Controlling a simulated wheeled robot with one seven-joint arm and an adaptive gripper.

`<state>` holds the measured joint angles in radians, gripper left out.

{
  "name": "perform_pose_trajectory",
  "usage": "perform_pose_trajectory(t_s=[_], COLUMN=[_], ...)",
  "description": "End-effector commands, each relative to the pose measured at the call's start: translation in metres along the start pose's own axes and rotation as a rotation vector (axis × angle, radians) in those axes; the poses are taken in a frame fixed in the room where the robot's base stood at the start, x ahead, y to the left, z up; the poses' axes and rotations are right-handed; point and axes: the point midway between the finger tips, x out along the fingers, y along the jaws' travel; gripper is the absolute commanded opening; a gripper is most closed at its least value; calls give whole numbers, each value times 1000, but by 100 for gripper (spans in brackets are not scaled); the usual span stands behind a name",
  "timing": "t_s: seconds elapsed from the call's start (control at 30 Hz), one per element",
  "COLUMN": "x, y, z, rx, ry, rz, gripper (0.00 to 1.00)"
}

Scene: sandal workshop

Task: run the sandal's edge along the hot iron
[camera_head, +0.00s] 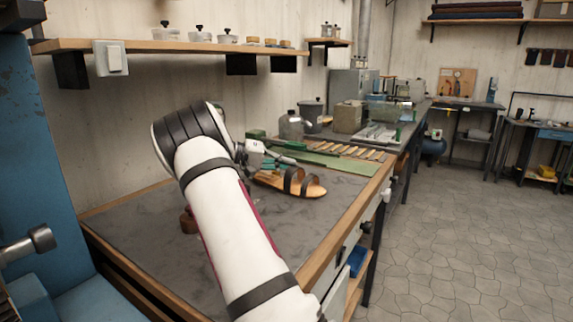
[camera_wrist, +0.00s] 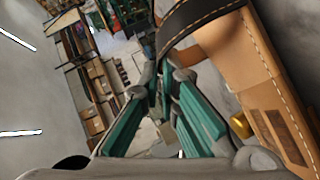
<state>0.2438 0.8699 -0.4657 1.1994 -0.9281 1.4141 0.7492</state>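The sandal (camera_head: 308,188), with a tan sole and dark straps, shows beyond my arm near the right edge of the grey bench top. I cannot tell whether its sole touches the bench. My gripper (camera_head: 267,166) is at its left end, partly hidden by my wrist. In the wrist view, the teal fingers of my gripper (camera_wrist: 158,80) come together at the dark strap of the sandal (camera_wrist: 258,85) and appear shut on it. The stitched sole runs down the right side. A dark rod, perhaps the iron (camera_head: 283,158), lies behind the gripper; its identity is unclear.
A green mat with a row of wooden-handled tools (camera_head: 350,151) lies behind the sandal. A metal can (camera_head: 291,126) and a pot (camera_head: 311,115) stand farther back. A round brown object (camera_head: 188,221) sits left of my arm. A shelf (camera_head: 170,46) overhangs the bench.

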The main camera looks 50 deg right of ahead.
Motion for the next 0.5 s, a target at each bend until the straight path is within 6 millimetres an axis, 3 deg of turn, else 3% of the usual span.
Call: perform_pose_trajectory(t_s=[0.5], x=[-8], y=[-5], z=[-8], rx=[2], ry=[2], rz=[1], gripper=[0])
